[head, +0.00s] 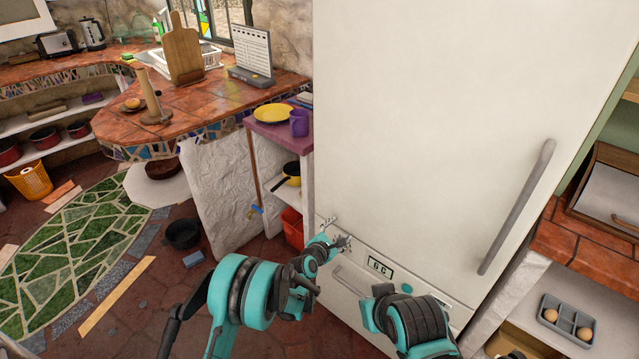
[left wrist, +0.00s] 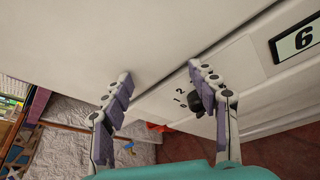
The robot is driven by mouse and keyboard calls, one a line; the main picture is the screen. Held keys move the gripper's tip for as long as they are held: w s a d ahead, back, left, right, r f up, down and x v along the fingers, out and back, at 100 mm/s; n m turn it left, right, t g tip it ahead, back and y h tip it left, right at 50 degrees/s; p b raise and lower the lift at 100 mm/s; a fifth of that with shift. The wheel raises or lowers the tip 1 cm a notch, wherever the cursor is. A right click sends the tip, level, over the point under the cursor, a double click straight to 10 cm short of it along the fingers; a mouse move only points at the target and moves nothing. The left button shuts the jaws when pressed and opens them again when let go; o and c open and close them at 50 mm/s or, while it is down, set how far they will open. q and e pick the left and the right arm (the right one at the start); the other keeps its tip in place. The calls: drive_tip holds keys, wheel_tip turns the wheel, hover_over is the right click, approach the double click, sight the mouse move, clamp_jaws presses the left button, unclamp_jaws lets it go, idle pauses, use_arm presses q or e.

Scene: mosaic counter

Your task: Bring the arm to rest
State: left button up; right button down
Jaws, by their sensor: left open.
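My left gripper (head: 336,233) is at the lower left front of the large white fridge (head: 430,110), by its lower panel. In the left wrist view its two fingers (left wrist: 160,74) are spread apart with nothing between them. A small dark knob (left wrist: 197,103) with the numbers 1 and 2 beside it shows close to the right finger; I cannot tell whether they touch. My left arm (head: 250,290) comes up from the bottom edge.
The fridge has a long grey handle (head: 518,205) and a small display (head: 380,267). Left of it stands a purple-topped shelf (head: 278,133) with a yellow plate (head: 273,114) and purple cup (head: 299,123). A grey tray (head: 567,321) with brown eggs is at lower right.

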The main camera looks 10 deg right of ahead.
use_arm(q)
drive_tip(key=shift+a+r, duration=0.2)
drive_tip(key=shift+r, duration=0.15)
drive_tip(key=s+a+r+m+y, duration=0.1)
drive_tip(key=s+a+r+m, duration=0.25)
drive_tip(key=a+r, duration=0.3)
drive_tip(key=s+a+r+m+g+y, duration=0.1)
drive_tip(key=s+a+r+m+y, duration=0.2)
drive_tip(key=a+r, duration=0.35)
drive_tip(key=s+a+r+m, duration=0.4)
drive_tip(key=a+r, duration=0.2)
drive_tip(key=a, duration=0.1)
drive_tip(key=s+a+m+g+y, duration=0.1)
drive_tip(key=s+a+m+y, duration=0.1)
drive_tip(key=s+a+m, duration=0.3)
drive_tip(key=s+a+f+m+g+y, duration=0.1)
drive_tip(key=s+a+m+y, duration=0.2)
drive_tip(key=s+a, duration=1)
drive_tip(key=s+m, duration=0.2)
drive_tip(key=s, duration=0.6)
drive_tip(key=shift+a+m+g, duration=0.25)
drive_tip(key=shift+m+g, duration=0.1)
drive_tip(key=shift+g, duration=0.05)
drive_tip(key=shift+f, duration=0.1)
